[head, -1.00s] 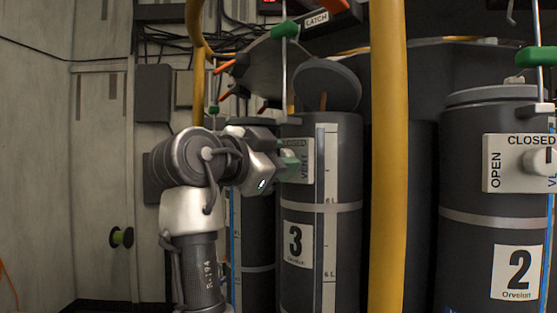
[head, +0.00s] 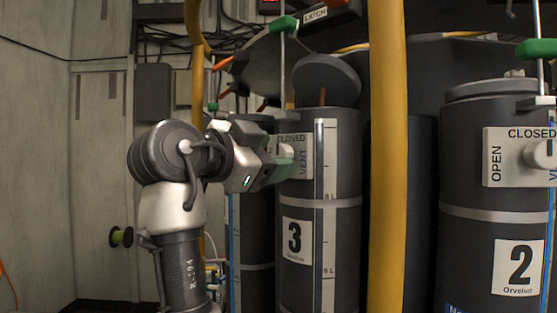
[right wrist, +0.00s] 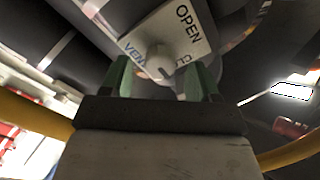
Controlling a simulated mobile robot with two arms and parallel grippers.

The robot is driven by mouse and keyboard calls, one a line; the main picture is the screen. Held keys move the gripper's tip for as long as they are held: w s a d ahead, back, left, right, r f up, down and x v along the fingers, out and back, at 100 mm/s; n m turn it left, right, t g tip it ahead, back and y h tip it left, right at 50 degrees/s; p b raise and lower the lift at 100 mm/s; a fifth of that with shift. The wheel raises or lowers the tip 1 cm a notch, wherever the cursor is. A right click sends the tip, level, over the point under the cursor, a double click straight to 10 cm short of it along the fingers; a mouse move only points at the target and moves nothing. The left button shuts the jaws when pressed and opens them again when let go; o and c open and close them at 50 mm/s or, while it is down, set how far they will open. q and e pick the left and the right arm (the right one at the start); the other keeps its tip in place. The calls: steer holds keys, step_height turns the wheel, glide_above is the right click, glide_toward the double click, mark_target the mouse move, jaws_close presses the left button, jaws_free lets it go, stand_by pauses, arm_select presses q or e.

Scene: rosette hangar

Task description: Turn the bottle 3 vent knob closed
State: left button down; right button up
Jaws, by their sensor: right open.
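Bottle 3 (head: 341,240) is a dark upright cylinder with a "3" label and a lid tilted up. Its white vent plate (head: 306,160), marked CLOSED and VENT, carries a pale round knob (head: 286,153). My right gripper (head: 279,163) is open, its green fingers just left of and below the knob in the head view. In the right wrist view the knob (right wrist: 160,62) lies just ahead of the gap between the fingers (right wrist: 162,80), apparently free of them. The plate (right wrist: 180,32) shows OPEN there; the other words are partly hidden. I cannot tell the knob's exact setting. My left gripper is out of view.
A yellow vertical pole (head: 387,200) stands right of bottle 3. Bottle 2 (head: 465,240) with its own vent plate (head: 496,172) is farther right. A green-handled rod (head: 285,27) hangs above bottle 3. Open room lies left, before the pale wall (head: 35,180).

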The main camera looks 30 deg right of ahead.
steer(key=b+v, duration=0.1)
steer(key=v, duration=0.7)
steer(key=shift+a+b, duration=0.15)
steer(key=shift+b, duration=0.2)
